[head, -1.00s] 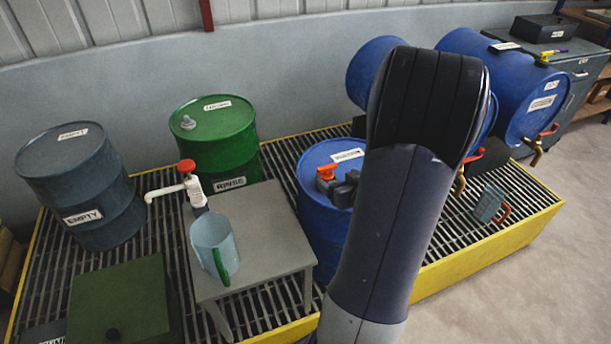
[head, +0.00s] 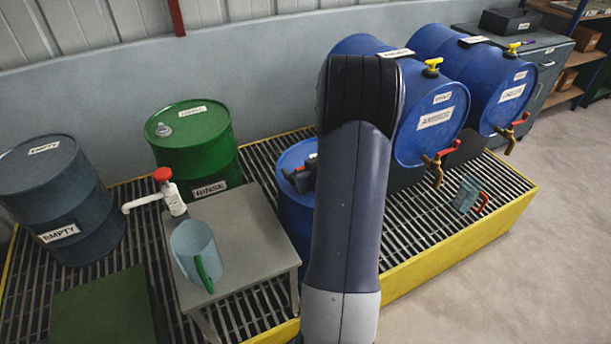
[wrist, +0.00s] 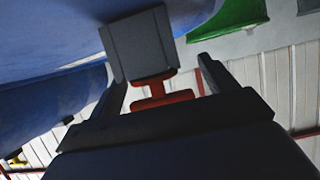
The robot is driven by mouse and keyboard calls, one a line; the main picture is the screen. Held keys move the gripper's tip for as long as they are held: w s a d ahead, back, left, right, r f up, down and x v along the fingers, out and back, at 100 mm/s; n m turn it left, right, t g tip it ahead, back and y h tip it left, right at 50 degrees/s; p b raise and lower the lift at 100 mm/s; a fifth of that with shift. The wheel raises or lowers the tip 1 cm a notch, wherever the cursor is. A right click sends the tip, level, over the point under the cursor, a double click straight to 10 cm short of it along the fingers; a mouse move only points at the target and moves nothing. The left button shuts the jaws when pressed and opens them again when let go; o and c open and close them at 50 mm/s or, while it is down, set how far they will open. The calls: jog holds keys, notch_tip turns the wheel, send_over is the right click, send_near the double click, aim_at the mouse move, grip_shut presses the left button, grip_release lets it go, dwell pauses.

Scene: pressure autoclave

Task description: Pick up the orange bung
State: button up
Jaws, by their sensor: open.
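The orange bung (wrist: 165,101), a red-orange spool shape, shows in the wrist view between the two fingers of my gripper (wrist: 165,80). The fingers are open, with a gap visible on its right; contact on its left is unclear. A dark grey block (wrist: 140,45) adjoins the bung and hides part of the left finger. In the head view, a small orange part (head: 300,168) shows beside dark grey parts over the upright blue drum (head: 295,212). My arm hides much of that drum's top, and the gripper is hard to make out there.
Two blue drums lie on their sides at right, one (head: 437,128) with a brass tap. A green drum (head: 195,150) stands behind. A small jug (head: 466,193) is on the grating.

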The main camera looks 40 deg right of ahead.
jog(key=shift+c, duration=0.2)
jog(key=c, duration=1)
jog(key=shift+r, duration=0.1)
jog(key=shift+c, duration=0.2)
